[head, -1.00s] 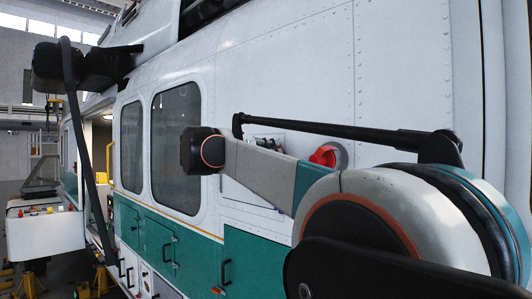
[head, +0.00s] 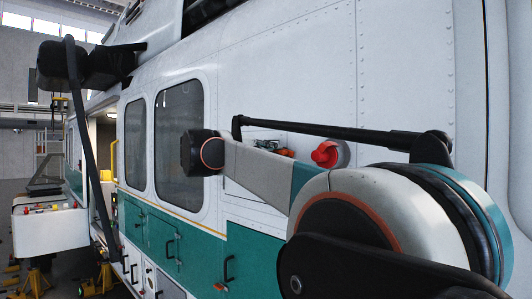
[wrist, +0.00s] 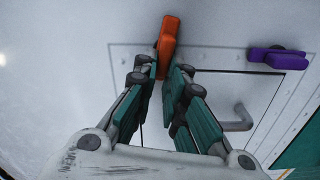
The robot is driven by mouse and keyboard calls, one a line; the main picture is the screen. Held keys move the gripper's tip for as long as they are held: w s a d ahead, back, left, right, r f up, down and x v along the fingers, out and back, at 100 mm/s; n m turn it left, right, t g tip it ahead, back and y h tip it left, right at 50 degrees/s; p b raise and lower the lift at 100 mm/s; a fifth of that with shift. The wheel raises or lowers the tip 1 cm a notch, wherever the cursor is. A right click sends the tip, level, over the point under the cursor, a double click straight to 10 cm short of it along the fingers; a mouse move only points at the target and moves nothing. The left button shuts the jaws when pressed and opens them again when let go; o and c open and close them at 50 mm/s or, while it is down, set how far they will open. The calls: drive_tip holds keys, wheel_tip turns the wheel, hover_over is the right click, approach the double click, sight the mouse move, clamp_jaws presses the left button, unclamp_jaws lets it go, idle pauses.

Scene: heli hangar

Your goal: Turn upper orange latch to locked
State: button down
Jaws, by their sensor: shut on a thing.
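In the wrist view, the orange latch (wrist: 168,38) sits on the pale panel wall at the top centre. It points roughly up and down in that picture, tilted slightly. My gripper (wrist: 163,73) has its two green-padded fingers on either side of the latch's lower end and is shut on it. The fingers hide part of that end. In the head view, a small teal and orange patch (head: 284,153) shows behind my arm beside the wall. It seems to be my fingers at the latch, too small to tell clearly.
A purple latch (wrist: 278,59) lies to the right on the panel's upper edge, with a grey bent handle (wrist: 239,119) below it. A red knob (head: 325,154) sits on the helicopter's white side. Yellow stands (head: 102,285) and a white cart (head: 48,222) are at the left.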

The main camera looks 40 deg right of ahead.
drive_tip(key=shift+w+a+f+n, duration=0.1)
drive_tip(key=shift+w+n, duration=0.05)
drive_tip(key=shift+n, duration=0.95)
drive_tip(key=c, duration=1.6)
unclamp_jaws()
drive_tip(key=shift+w+a, duration=0.1)
drive_tip(key=shift+a, duration=0.05)
drive_tip(key=shift+c, duration=0.2)
drive_tip(key=a, duration=1.2)
drive_tip(key=shift+s+a, duration=0.15)
drive_tip(key=shift+s, duration=0.3)
drive_tip(key=shift+f, duration=0.15)
